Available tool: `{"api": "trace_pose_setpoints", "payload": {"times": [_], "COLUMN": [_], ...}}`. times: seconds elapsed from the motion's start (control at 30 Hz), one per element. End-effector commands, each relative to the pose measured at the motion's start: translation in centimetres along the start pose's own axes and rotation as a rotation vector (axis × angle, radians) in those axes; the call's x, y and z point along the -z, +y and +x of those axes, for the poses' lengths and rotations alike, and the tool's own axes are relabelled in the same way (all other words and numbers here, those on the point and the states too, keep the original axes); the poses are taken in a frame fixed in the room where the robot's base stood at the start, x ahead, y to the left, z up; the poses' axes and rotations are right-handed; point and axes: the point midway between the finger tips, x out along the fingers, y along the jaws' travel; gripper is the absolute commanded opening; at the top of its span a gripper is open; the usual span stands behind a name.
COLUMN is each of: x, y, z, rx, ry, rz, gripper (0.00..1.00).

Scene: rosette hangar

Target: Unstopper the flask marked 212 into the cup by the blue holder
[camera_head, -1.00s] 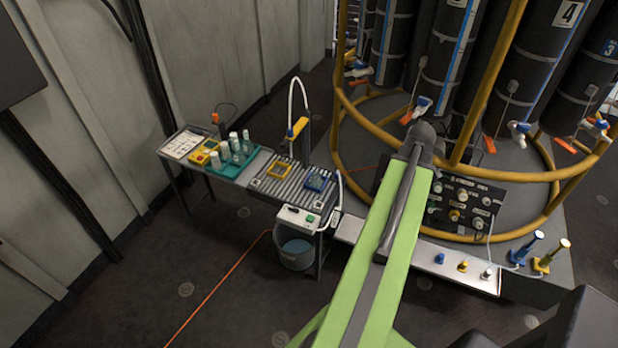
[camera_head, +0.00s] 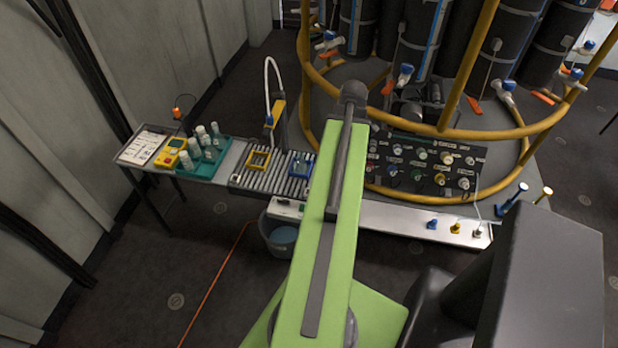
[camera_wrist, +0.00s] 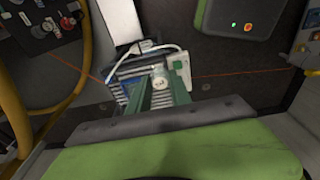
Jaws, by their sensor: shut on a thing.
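In the wrist view, the two green fingers of my gripper (camera_wrist: 160,92) are closed about a white round-topped flask (camera_wrist: 157,82). Dark marks show on its top, too small to read. The head view hides my gripper beyond the arm. I cannot make out a cup by the blue holder.
A grey bucket (camera_head: 279,240) stands under the roller bench (camera_head: 247,180). A metal ledge (camera_head: 390,216) bears small blue, yellow and white pieces. A knobbed panel (camera_head: 425,172) and yellow ring rails (camera_head: 455,133) stand behind it. Open floor lies at the left front.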

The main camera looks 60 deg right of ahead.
Motion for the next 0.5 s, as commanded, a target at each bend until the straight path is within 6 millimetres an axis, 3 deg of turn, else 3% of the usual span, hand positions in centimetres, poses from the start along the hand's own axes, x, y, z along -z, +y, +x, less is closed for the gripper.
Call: {"api": "trace_pose_setpoints", "payload": {"times": [0.03,0.2,0.33,0.5], "x": [0.6,3.8,5.8,7.2], "y": [0.5,1.7,2.2,2.3], "z": [4.0,11.2,14.7,16.1], "rx": [0.0,-0.001,-0.001,-0.001], "ry": [0.0,0.0,0.0,0.0], "rz": [-0.002,0.002,0.005,0.009], "gripper": [0.02,0.02,0.02,0.02]}}
